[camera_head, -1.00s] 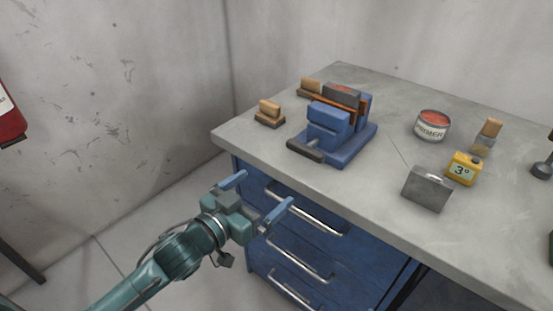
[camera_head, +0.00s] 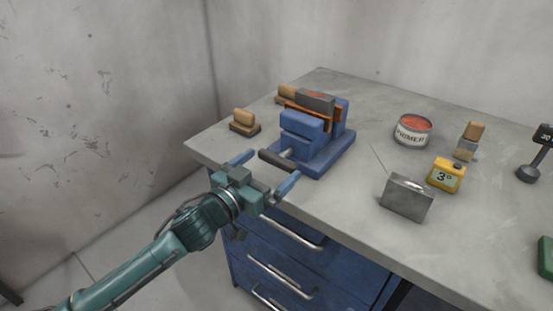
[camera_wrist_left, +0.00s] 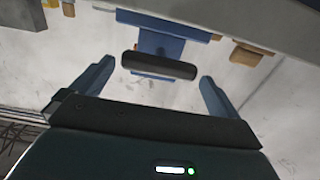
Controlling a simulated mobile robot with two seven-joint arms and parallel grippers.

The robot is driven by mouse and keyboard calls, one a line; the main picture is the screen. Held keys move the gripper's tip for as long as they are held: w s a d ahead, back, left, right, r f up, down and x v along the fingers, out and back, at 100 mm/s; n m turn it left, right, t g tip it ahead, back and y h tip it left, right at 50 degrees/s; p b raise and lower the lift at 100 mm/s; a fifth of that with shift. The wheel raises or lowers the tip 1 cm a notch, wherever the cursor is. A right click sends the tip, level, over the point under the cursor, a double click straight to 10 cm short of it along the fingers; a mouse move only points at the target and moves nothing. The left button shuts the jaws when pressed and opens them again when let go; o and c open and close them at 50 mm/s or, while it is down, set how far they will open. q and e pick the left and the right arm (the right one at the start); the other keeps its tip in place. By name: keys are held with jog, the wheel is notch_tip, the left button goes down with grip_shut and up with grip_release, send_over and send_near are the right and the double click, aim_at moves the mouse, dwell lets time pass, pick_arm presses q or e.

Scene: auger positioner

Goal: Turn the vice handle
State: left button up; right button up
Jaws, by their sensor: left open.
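The blue vice (camera_head: 310,140) stands near the front left edge of the grey workbench, with an orange and grey piece between its jaws. Its dark handle (camera_head: 277,161) sticks out at the front on a metal screw. My left gripper (camera_head: 265,171) is open at the bench edge, its two blue fingers pointing toward the handle. In the left wrist view the handle (camera_wrist_left: 159,66) lies crosswise ahead of the open fingers, between them and apart from both. The vice (camera_wrist_left: 158,42) shows beyond it. My right gripper is not in view.
To the right stand a primer tin (camera_head: 412,130), a yellow gauge (camera_head: 446,174), a metal box (camera_head: 407,197) and another brush (camera_head: 469,141). The workbench (camera_head: 345,202) has blue drawers (camera_head: 270,250) below.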

aim_at(274, 163)
pick_arm(q)
jog(key=shift+x, duration=1.75)
jog(key=c, duration=0.7)
